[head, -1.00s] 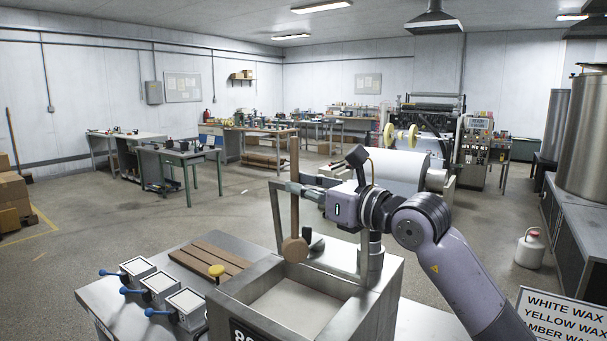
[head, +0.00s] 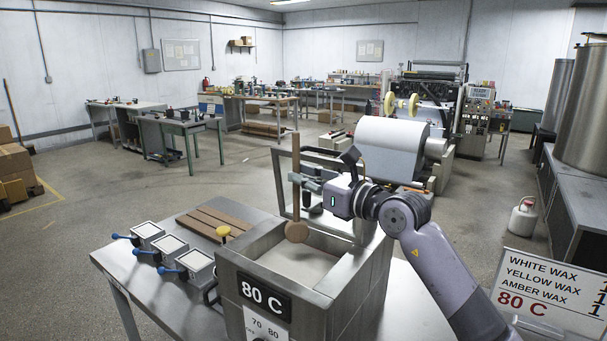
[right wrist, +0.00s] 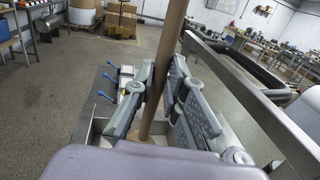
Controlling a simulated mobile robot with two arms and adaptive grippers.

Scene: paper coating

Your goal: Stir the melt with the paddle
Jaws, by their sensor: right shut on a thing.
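The paddle (head: 297,232) is a brown wooden rod with a round flat head, held upright. My right gripper (head: 295,179) is shut on its shaft, and the wrist view also shows the shaft (right wrist: 170,45) between the fingers (right wrist: 160,100). The melt (head: 298,262) is a pale, flat surface inside an open grey metal vat (head: 330,293). The paddle's head hangs over the vat's opening and appears above the melt. My left gripper is not in view.
A metal frame (head: 283,187) rises at the vat's back. Left of the vat are a yellow knob (head: 223,230), brown slats (head: 208,217) and small trays with blue handles (head: 170,243). A sign (head: 548,288) stands at the right. A large white roll (head: 393,145) is behind.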

